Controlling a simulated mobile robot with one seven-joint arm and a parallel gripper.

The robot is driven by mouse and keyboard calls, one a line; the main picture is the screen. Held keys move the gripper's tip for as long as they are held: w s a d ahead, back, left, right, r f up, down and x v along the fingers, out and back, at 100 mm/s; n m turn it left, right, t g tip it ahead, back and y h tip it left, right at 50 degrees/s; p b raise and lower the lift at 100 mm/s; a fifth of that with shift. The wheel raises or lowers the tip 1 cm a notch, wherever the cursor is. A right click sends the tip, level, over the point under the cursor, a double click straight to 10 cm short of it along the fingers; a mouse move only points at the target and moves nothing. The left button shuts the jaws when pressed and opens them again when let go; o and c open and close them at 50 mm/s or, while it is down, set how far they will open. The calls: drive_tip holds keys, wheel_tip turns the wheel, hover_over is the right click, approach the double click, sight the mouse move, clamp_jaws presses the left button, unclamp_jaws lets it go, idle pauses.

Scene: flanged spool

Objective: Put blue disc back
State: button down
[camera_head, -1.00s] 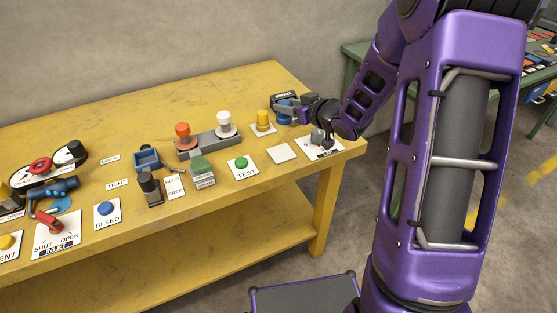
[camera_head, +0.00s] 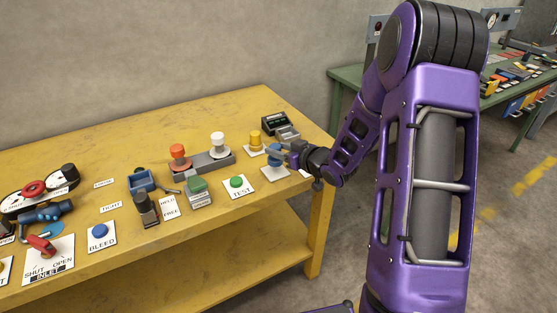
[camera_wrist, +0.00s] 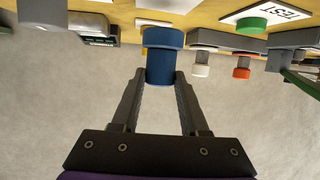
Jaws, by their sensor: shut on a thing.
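The blue disc (camera_head: 275,160) is a flanged blue spool. My gripper (camera_head: 279,151) is shut on it, coming in from the right, above a square white plate (camera_head: 272,175) near the table's front right. I cannot tell whether the disc touches the plate. In the wrist view the blue disc (camera_wrist: 164,40) stands between the two fingertips of my gripper (camera_wrist: 160,76), its wide flange and narrower body both visible. Its far side is hidden.
A yellow spool (camera_head: 255,138) on a white plate is just behind left. A dark display box (camera_head: 275,124) is behind. The orange (camera_head: 178,152) and white (camera_head: 217,140) knobs stand on a grey block. A green TEST button (camera_head: 237,182) is to the left on the yellow table (camera_head: 110,155).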

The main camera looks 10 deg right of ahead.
drive_tip(key=shift+f, duration=1.4)
drive_tip(key=shift+f+b, duration=0.15)
drive_tip(key=shift+b, duration=0.2)
drive_tip(key=shift+c, duration=2.1)
unclamp_jaws()
drive_tip(key=shift+s+d+r, duration=0.1)
drive_tip(key=shift+s+r, duration=0.1)
drive_tip(key=shift+r, duration=0.05)
drive_tip(key=p+v, duration=0.1)
drive_tip(key=v, duration=1)
drive_tip(key=shift+s+p, duration=0.25)
drive_tip(key=shift+p, duration=0.1)
